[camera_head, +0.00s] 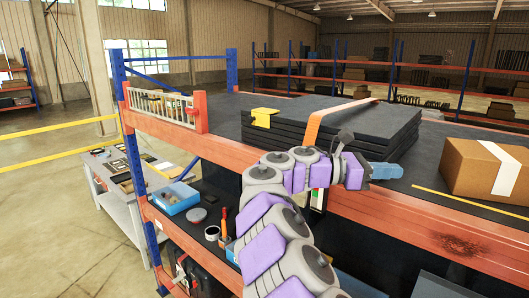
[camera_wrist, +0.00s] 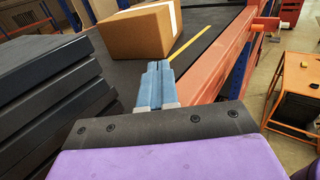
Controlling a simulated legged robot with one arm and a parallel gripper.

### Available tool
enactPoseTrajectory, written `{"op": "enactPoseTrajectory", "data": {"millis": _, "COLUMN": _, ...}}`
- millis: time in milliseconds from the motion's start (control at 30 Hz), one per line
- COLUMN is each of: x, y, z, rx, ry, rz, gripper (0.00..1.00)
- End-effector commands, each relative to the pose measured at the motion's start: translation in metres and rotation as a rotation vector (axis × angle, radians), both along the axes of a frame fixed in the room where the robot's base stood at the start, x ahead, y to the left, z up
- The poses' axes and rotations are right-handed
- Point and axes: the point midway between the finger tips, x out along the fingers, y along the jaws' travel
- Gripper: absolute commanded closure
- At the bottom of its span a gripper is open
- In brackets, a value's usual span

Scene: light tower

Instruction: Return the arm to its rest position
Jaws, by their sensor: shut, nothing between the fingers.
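My arm (camera_head: 262,206), purple and grey, reaches up from the bottom of the head view over the orange front beam of the shelf. My gripper (camera_head: 400,171) has blue fingers and points right above the dark shelf top. In the wrist view my gripper (camera_wrist: 157,72) shows its two blue fingers pressed together with nothing between them. It points toward a cardboard box (camera_wrist: 137,34) and does not appear to touch it.
The cardboard box (camera_head: 483,170) with white tape sits on the shelf at right. A stack of dark panels (camera_head: 330,122) with an orange strap lies behind my arm. The orange beam (camera_head: 375,208) runs below my gripper. A grey worktable (camera_head: 122,196) stands at left beside open floor.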

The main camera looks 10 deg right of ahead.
Motion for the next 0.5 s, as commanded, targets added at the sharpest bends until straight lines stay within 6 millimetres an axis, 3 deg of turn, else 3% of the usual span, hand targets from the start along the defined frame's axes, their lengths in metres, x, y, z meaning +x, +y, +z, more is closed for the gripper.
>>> {"op": "enactPoseTrajectory", "data": {"millis": 133, "x": -0.033, "y": -0.008, "z": 0.001, "rx": 0.051, "ry": -0.126, "rz": -0.044, "gripper": 1.00}}
{"op": "enactPoseTrajectory", "data": {"millis": 267, "x": -0.083, "y": -0.017, "z": -0.012, "rx": 0.146, "ry": -0.331, "rz": -0.113, "gripper": 1.00}}
{"op": "enactPoseTrajectory", "data": {"millis": 367, "x": -0.121, "y": -0.018, "z": -0.033, "rx": 0.240, "ry": -0.502, "rz": -0.183, "gripper": 1.00}}
{"op": "enactPoseTrajectory", "data": {"millis": 500, "x": -0.168, "y": -0.004, "z": -0.076, "rx": 0.387, "ry": -0.727, "rz": -0.297, "gripper": 1.00}}
